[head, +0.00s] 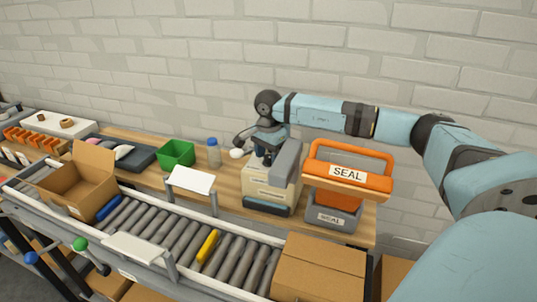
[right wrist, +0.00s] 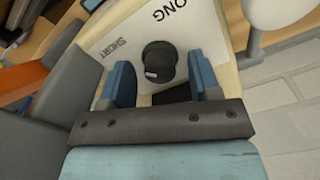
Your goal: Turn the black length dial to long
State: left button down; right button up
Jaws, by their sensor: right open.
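The black length dial (right wrist: 159,62) sits on a pale panel of the beige machine (head: 265,182). In the right wrist view, the word SHORT is printed left of the dial and part of LONG shows above it. A small light mark is on the dial's lower left side. My right gripper (right wrist: 160,70) is open, with one blue finger on each side of the dial and visible gaps between. In the head view, the right gripper (head: 262,156) is over the machine's top and the dial is hidden. My left gripper is not in view.
A white rounded head on a stem (right wrist: 275,12) stands beside the panel. An orange and grey sealer (head: 345,180) stands right of the machine. A bottle (head: 214,154) and green bin (head: 177,153) are to its left. A roller conveyor (head: 190,235) with boxes runs in front.

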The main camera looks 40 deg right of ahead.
jog(key=c, duration=0.9)
jog(key=shift+m, duration=0.4)
jog(key=m, duration=0.3)
jog(key=shift+m, duration=0.4)
jog(key=m, duration=0.4)
jog(key=shift+m, duration=0.3)
jog(key=m, duration=0.4)
jog(key=shift+r+p, duration=0.1)
jog(key=shift+p, duration=0.25)
jog(key=shift+m, duration=2.4)
